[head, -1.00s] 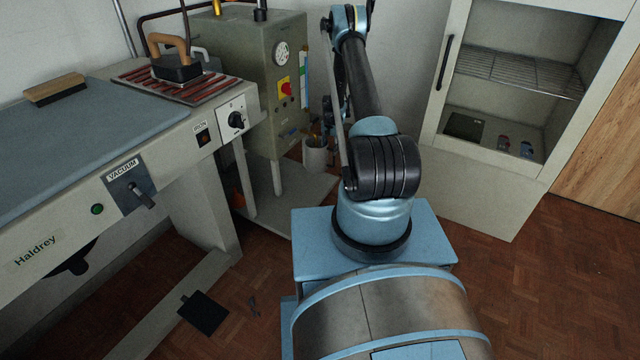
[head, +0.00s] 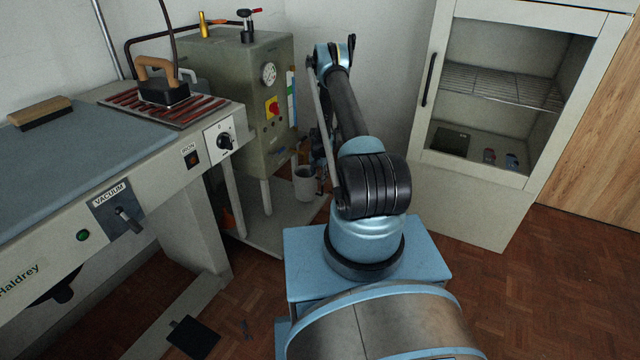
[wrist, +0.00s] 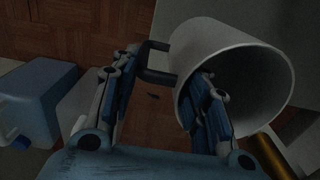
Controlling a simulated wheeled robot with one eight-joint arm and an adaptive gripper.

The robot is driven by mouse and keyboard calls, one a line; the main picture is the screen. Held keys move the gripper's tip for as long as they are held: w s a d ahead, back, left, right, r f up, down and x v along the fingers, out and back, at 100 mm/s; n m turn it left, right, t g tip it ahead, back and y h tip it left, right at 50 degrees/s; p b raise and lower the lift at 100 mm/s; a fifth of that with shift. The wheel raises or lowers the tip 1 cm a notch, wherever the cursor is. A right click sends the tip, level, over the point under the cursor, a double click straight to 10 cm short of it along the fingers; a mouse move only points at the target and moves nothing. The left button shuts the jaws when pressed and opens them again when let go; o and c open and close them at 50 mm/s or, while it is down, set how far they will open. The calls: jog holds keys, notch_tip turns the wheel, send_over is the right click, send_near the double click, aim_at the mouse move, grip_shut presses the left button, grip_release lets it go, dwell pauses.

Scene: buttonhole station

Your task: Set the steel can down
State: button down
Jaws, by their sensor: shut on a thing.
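The steel can (head: 305,184) is a pale grey, open-topped can. In the head view it shows beside the legs of the green boiler cabinet, over the low grey shelf (head: 265,232). I cannot tell whether it touches that shelf. In the wrist view the can (wrist: 222,38) is tilted with its wide mouth towards the camera, and a dark handle (wrist: 157,72) sticks out to its left. My gripper (wrist: 166,66) is shut on the can, one finger inside the mouth and the other outside by the handle. In the head view my gripper (head: 321,165) is partly hidden behind my arm.
The green boiler cabinet (head: 225,85) stands left of my arm, with the ironing table (head: 75,150) and an iron (head: 162,85) further left. A glass-fronted cabinet (head: 424,140) stands right. A brass-coloured cylinder (wrist: 272,157) shows low in the wrist view. Parquet floor (head: 500,290) is clear on the right.

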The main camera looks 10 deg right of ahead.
jog(key=shift+f, duration=1.2)
jog(key=c, duration=0.9)
grip_release()
